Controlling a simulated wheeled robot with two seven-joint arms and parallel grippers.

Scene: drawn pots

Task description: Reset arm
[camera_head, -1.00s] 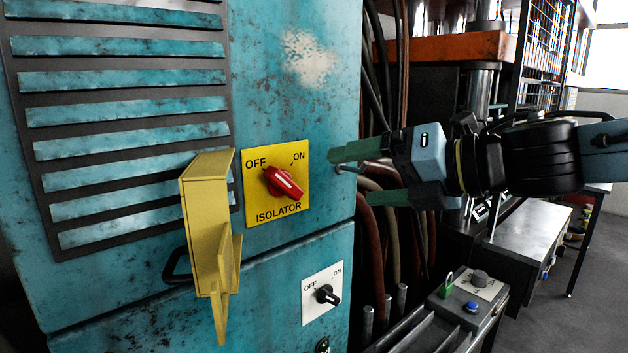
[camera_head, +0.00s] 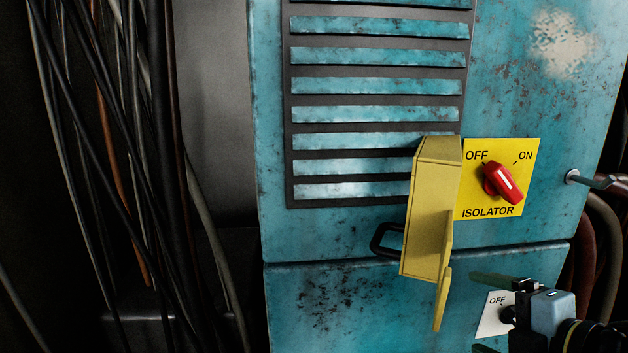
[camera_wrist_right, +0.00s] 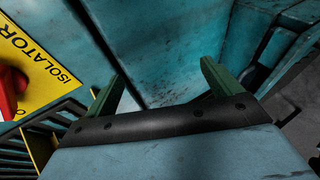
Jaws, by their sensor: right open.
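My right gripper (camera_head: 475,312) is at the lower right of the head view, its green fingers apart and empty. It is in front of the lower cabinet panel and partly covers the small white OFF switch plate (camera_head: 490,316). In the right wrist view the two green fingers (camera_wrist_right: 162,75) stand wide apart with only blue cabinet surface between them. The red isolator knob (camera_head: 502,182) sits on its yellow plate (camera_head: 478,202), above and apart from the gripper; its white line slants from upper left to lower right. My left gripper is not in view.
A yellow bracket-like part (camera_head: 432,210) sticks out from the blue cabinet (camera_head: 340,290), left of the isolator plate. A black handle (camera_head: 384,238) is beside it. A metal rod (camera_head: 590,181) protrudes at the right. Dark cables (camera_head: 130,130) hang at the left.

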